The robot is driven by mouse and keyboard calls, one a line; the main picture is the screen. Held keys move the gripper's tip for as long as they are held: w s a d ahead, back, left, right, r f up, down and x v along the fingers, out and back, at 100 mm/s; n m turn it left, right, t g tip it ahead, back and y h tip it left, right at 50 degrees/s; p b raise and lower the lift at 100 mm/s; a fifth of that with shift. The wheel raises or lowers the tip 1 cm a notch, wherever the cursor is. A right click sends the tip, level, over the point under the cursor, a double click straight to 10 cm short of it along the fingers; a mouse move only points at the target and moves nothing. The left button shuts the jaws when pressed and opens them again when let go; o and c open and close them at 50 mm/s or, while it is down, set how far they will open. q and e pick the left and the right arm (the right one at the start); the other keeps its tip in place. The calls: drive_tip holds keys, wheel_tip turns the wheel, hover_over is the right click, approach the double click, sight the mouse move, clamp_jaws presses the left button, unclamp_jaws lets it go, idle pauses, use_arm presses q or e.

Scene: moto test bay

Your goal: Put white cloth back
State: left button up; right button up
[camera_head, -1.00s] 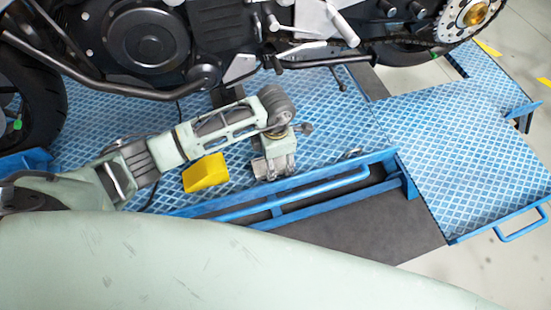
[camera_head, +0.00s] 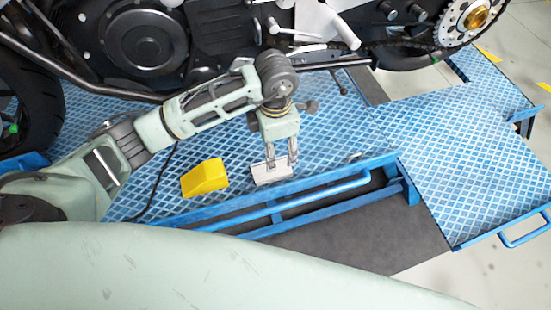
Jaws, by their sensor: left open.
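The white cloth (camera_head: 271,175) lies as a small pale folded piece on the blue lift platform (camera_head: 340,140), near its front edge. It is just right of a yellow block. My left gripper (camera_head: 281,163) points down over the cloth, its two fingers apart. The fingertips overlap the cloth's upper part in the picture; I cannot tell whether they touch it. My right gripper is not in view.
A yellow wedge-shaped block (camera_head: 205,178) sits left of the cloth. The motorcycle (camera_head: 150,40) stands behind, close to my left arm. A blue rail (camera_head: 320,193) runs along the platform's front. The platform's right part (camera_head: 460,150) is clear.

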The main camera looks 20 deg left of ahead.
use_arm(q)
drive_tip(key=shift+r, duration=1.45)
